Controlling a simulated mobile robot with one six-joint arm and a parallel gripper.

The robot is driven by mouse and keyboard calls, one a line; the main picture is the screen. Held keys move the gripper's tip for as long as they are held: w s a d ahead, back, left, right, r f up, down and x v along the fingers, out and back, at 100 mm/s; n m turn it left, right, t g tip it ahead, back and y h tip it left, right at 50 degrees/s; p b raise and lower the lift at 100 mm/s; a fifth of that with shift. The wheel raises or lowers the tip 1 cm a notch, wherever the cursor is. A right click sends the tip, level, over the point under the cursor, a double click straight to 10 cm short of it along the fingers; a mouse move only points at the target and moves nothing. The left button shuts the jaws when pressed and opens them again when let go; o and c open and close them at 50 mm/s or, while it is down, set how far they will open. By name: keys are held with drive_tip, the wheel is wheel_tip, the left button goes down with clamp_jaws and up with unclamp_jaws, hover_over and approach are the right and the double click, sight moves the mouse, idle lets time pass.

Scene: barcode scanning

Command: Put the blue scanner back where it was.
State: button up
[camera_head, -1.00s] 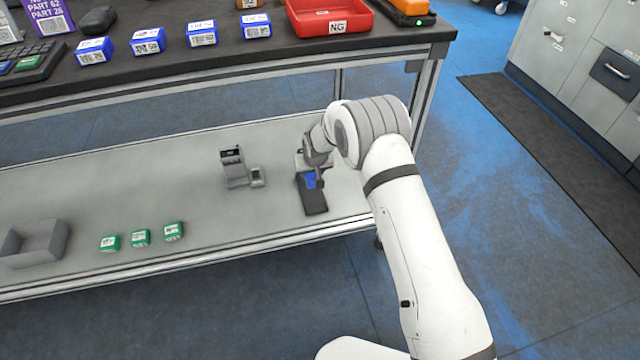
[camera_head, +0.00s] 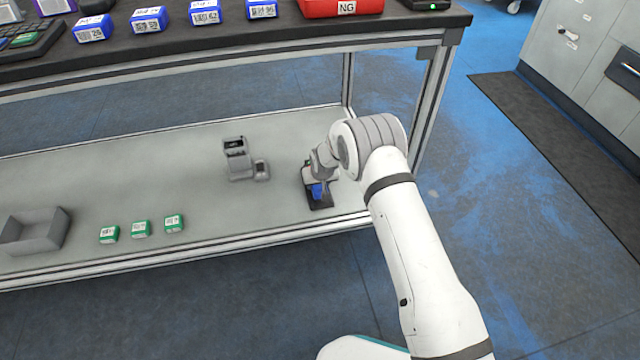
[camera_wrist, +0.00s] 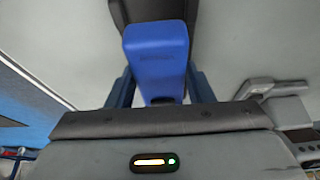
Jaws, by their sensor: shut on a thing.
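The blue scanner (camera_head: 317,191) is at the right end of the lower shelf, at my gripper (camera_head: 321,184). In the wrist view the blue scanner (camera_wrist: 157,48) lies between the two dark blue fingers of my gripper (camera_wrist: 160,88), which is shut on it. A dark piece (camera_head: 321,204) shows under and beside the scanner in the head view. In the wrist view this dark piece (camera_wrist: 122,14) shows past the scanner's far end. I cannot tell whether the scanner touches the shelf, as my wrist hides part of it.
A grey stand-like device (camera_head: 236,158) stands left of my gripper on the lower shelf (camera_head: 120,190). Several green boxes (camera_head: 140,229) and a grey open bin (camera_head: 36,232) are further left. The worktop (camera_head: 300,30) overhangs behind, with a table leg (camera_head: 430,105) at right.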

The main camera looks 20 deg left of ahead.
drive_tip(key=shift+f, duration=0.1)
drive_tip(key=shift+f+b, duration=0.55)
drive_tip(key=o, duration=1.1)
drive_tip(key=shift+o, duration=0.2)
drive_tip(key=shift+r, duration=0.1)
drive_tip(key=shift+r+p, duration=0.25)
drive_tip(key=shift+p, duration=0.05)
drive_tip(key=p+v, duration=0.4)
drive_tip(key=v, duration=0.8)
drive_tip(key=shift+r+p, duration=0.3)
drive_tip(key=shift+r, duration=0.05)
